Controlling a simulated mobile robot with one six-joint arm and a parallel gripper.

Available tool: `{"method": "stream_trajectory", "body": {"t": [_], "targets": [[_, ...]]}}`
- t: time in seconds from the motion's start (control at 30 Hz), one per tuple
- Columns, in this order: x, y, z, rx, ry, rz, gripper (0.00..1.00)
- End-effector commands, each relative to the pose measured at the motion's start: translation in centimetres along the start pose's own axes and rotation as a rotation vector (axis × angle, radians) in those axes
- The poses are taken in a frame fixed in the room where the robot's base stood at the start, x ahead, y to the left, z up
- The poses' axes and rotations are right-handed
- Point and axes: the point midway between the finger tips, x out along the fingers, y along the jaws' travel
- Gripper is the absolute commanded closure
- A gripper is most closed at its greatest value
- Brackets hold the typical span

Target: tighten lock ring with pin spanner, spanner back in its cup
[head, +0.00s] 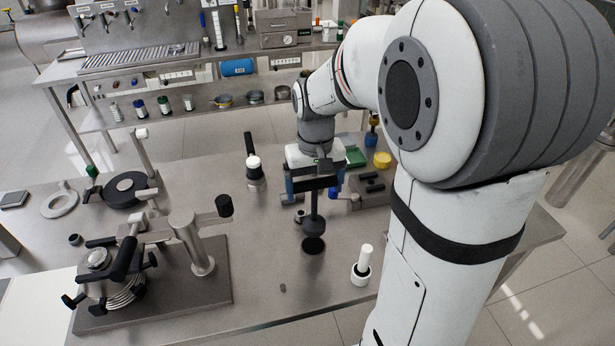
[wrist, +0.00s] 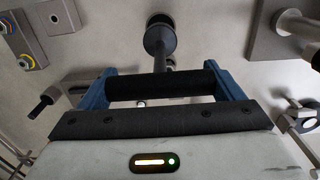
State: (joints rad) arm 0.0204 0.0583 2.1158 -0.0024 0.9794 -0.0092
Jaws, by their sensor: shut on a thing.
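My gripper (head: 314,188) is shut on the black crossbar of a T-handled tool, which I take to be the pin spanner (head: 313,221). The crossbar (wrist: 160,86) lies between the blue fingers in the wrist view. Its dark shaft points down to a wider head. Just below the head is a dark round spot or cup (head: 313,244) on the bench; I cannot tell whether they touch. The separator bowl (head: 118,289), with black-knobbed clamps, stands on a steel plate at the left. The lock ring's pin holes are too small to make out.
A steel post with a black-knobbed arm (head: 195,240) stands between the bowl and my gripper. A black-handled one (head: 254,168) stands behind. A grey block (head: 366,190) lies right of my gripper. The front middle bench is mostly clear.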

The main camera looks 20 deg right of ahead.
Motion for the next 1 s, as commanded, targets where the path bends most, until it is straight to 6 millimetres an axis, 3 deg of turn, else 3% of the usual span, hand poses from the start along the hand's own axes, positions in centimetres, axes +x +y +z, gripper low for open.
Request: {"method": "stream_trajectory", "body": {"t": [0.37,1.0], "targets": [[0.1,-0.2,0.2,-0.005,0.001,-0.001,0.59],[5.2,-0.2,0.1,-0.005,0.002,-0.001,0.59]]}}
